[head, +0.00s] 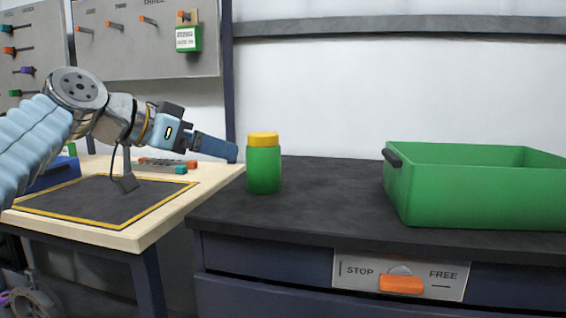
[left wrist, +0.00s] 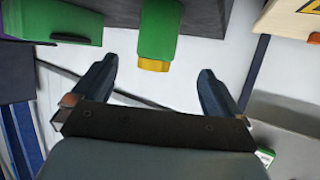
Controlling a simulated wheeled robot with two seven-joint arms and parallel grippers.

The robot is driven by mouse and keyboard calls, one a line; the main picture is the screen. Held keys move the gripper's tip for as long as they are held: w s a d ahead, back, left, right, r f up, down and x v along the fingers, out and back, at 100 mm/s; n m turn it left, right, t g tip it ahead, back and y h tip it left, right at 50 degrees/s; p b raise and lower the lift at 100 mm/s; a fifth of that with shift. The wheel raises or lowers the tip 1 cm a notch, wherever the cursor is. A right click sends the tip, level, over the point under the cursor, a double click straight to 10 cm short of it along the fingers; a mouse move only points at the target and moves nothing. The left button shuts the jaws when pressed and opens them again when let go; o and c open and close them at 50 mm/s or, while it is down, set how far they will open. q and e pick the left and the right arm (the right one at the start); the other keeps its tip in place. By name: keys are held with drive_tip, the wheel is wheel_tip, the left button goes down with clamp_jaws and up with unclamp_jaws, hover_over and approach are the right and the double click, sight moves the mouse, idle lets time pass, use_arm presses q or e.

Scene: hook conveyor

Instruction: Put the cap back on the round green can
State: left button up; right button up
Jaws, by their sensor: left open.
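The round green can (head: 263,172) stands upright on the dark counter. A yellow cap (head: 263,139) sits on its top and looks level. In the left wrist view the can (left wrist: 159,28) appears upside down, with the yellow cap (left wrist: 153,65) between the lines of the fingers. My left gripper (head: 233,153) is to the left of the can at about cap height, pointing right. Its fingers (left wrist: 158,66) are apart, with nothing held between them. My right gripper is not in view.
A green bin (head: 480,198) with a dark handle stands at the right of the dark counter (head: 325,190). A STOP/FREE panel with an orange lever (head: 401,284) is on the counter's front. A pale table (head: 190,185) with a dark mat is on the left. The counter between can and bin is clear.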

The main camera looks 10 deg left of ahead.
sight(249, 158)
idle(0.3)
use_arm(q)
drive_tip(key=p+x, duration=0.1)
drive_tip(key=x, duration=0.7)
drive_tip(key=shift+w+d, duration=0.1)
drive_tip(key=shift+w, duration=0.05)
drive_tip(key=shift+w+d+f, duration=0.1)
drive_tip(key=shift+p+x, duration=0.45)
drive_tip(key=shift+x, duration=2.15)
drive_tip(key=shift+d+f, duration=0.1)
drive_tip(key=shift+f, duration=0.1)
drive_tip(key=shift+c, duration=0.2)
